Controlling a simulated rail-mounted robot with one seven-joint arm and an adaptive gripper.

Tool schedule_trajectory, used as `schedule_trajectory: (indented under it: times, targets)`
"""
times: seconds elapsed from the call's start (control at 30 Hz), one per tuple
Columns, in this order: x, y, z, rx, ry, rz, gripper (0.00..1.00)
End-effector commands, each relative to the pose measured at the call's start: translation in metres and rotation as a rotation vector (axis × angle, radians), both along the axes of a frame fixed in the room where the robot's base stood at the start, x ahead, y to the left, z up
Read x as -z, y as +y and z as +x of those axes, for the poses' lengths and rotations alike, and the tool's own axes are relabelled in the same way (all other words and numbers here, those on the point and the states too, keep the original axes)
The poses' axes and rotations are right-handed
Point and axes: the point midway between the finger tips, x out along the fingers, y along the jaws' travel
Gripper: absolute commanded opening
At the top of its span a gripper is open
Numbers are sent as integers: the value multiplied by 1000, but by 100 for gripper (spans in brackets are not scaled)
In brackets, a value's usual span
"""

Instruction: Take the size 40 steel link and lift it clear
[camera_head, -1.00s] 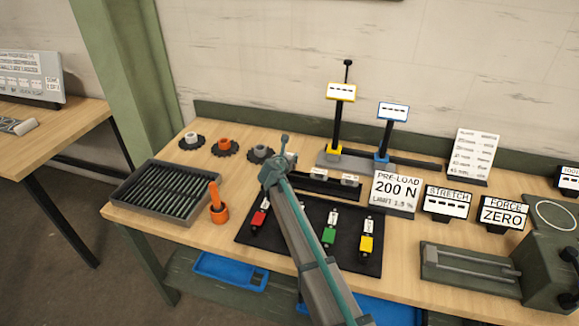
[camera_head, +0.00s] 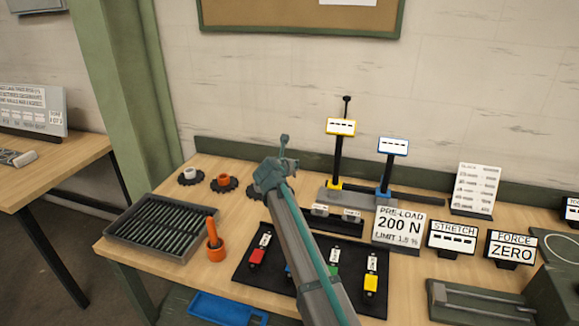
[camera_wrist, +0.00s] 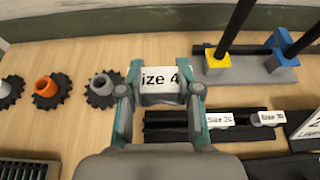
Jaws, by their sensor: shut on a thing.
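My gripper (camera_wrist: 160,90) is shut on the size 40 steel link (camera_wrist: 162,84) in the wrist view. The link's white label reads "ize 4", its ends covered by the fingers. The link appears held above and behind the dark link rack (camera_wrist: 180,134). In the rack, the links labelled Size 20 (camera_wrist: 220,120) and Size 30 (camera_wrist: 268,118) sit to the right, and the left part is empty.
Yellow (camera_wrist: 217,62) and blue (camera_wrist: 284,46) posts stand behind right. Sprockets with orange (camera_wrist: 47,88) and grey (camera_wrist: 103,85) hubs lie left.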

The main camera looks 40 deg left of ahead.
Motion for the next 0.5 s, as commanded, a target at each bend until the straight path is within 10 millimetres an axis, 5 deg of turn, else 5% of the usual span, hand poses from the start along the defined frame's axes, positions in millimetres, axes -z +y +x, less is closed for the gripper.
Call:
schedule_trajectory:
  times: [0.5]
  targets:
    - [-27,0,0,0,-1,0,0]
